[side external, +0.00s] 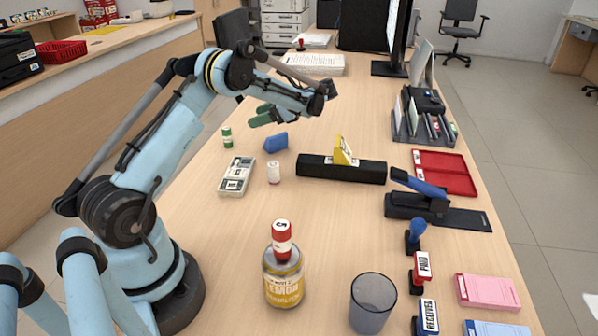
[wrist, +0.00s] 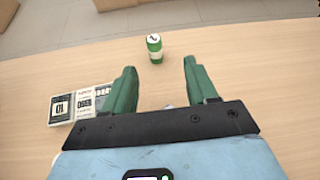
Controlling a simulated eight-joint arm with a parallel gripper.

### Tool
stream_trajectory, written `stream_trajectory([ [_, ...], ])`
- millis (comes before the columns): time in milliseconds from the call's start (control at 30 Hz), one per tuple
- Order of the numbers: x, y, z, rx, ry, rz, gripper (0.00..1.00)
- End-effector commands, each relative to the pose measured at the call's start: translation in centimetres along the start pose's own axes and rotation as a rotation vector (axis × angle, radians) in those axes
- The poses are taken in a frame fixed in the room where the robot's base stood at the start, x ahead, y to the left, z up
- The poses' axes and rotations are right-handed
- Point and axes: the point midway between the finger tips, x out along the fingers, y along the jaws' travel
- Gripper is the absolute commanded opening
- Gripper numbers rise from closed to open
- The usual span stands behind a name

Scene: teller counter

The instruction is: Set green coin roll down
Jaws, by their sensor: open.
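The green coin roll (side external: 227,137) stands upright on the wooden counter, with a white band around its middle. It also stands upright in the wrist view (wrist: 154,48), ahead of the fingertips and roughly centred between them. My gripper (side external: 258,114) is open and empty, with green fingers spread above the counter, to the right of the roll in the side view. In the wrist view my gripper (wrist: 159,67) shows a clear gap between its fingers. The roll and the fingers are apart.
Banknote bundles (side external: 237,177), a white-and-pink roll (side external: 273,173) and a blue block (side external: 276,142) are nearby. A long black bar (side external: 342,170) lies to the right.

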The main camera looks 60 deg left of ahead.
Motion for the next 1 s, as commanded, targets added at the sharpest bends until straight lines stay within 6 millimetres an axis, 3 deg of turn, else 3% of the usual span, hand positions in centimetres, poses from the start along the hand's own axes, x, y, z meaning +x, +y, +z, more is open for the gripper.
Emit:
stream_trajectory([
  [367,3.7,0.2,-0.8,0.062,-0.092,0.081,0.57],
  [633,8.0,0.6,-0.4,0.06,-0.09,0.08,0.57],
  [1000,10.5,0.8,-0.2,0.06,-0.09,0.079,0.57],
])
